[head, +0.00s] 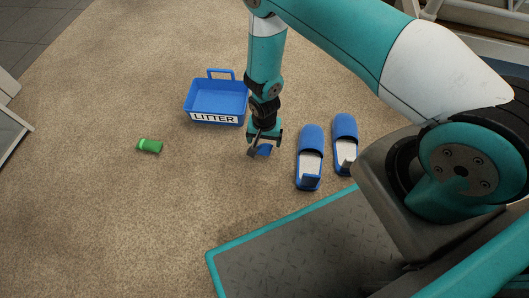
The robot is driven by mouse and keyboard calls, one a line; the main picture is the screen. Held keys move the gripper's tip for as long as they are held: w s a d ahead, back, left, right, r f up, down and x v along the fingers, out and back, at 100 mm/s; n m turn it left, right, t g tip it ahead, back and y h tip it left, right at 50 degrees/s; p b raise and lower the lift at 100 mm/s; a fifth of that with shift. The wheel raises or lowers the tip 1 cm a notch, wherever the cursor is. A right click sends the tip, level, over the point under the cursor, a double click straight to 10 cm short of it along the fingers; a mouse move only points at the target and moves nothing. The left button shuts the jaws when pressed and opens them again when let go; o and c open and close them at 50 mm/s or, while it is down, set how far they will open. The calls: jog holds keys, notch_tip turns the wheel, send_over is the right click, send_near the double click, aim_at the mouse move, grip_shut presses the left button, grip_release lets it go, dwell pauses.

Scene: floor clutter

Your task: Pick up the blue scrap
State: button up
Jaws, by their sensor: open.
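A small blue scrap (265,150) shows at the fingertips of my gripper (258,147), on or just above the carpet. My gripper points down at it with its jaws open. The fingers partly cover the scrap, and I cannot tell whether they touch it.
A blue bin labelled LITTER (190,105) stands just behind and left of my gripper. Two blue slippers (312,138) (344,126) lie close on its right. A green object (149,146) lies on the left. The carpet (130,220) in the front left is clear.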

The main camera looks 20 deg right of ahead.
aim_at(265, 144)
notch_tip(265, 144, down, 6)
jog(key=b, duration=0.4)
jog(key=shift+s+b, duration=0.1)
jog(key=shift+b, duration=0.3)
jog(key=shift+r, duration=0.2)
jog(key=shift+c, duration=0.3)
jog(key=c, duration=0.9)
